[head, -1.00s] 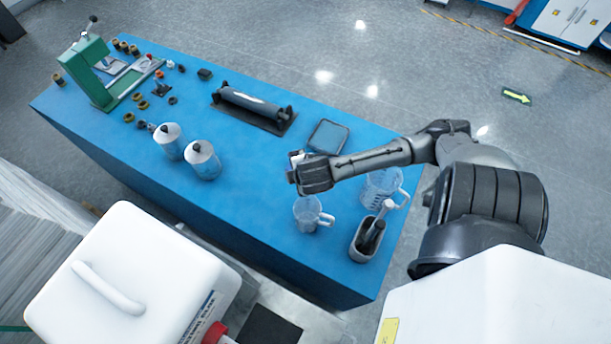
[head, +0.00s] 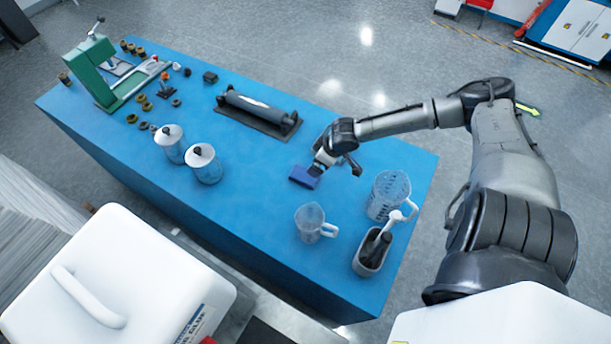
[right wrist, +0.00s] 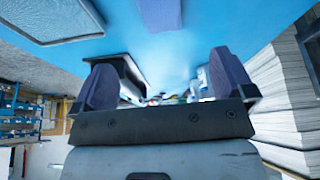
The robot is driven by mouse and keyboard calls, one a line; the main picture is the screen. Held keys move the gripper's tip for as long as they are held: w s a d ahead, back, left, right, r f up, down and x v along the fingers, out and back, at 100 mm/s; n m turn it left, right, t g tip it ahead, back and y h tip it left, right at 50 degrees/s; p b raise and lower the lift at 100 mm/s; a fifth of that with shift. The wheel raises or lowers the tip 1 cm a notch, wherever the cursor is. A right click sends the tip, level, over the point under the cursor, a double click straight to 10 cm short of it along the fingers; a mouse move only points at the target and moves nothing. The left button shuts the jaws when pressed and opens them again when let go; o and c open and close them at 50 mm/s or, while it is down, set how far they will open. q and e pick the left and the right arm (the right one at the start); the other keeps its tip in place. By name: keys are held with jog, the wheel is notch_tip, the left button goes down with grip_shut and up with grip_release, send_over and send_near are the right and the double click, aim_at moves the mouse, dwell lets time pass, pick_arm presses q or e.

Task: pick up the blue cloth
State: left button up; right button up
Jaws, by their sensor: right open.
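The blue cloth (head: 303,177) lies on the blue table as a small dark-blue folded piece, partly covered by my right gripper in the head view. My right gripper (head: 325,164) points down toward the table at the cloth's upper right edge. In the right wrist view, the gripper (right wrist: 163,64) has its two fingers wide apart with nothing held between them. The cloth (right wrist: 160,14) shows at the top of that view, apart from the fingers. My left gripper is in neither view.
Two metal canisters (head: 204,165) stand left.

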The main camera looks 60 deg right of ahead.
jog(key=b, duration=0.1)
send_near(305, 174)
jog(key=x, duration=0.2)
jog(key=shift+w+f, duration=0.1)
jog(key=shift+f, duration=0.25)
jog(key=shift+b+x, duration=0.3)
jog(key=shift+x, duration=2.4)
jog(key=shift+w+a+f, duration=0.1)
jog(key=shift+w+f, duration=0.15)
jog(key=shift+f, duration=0.25)
jog(key=shift+f, duration=0.15)
jog(key=c, duration=1)
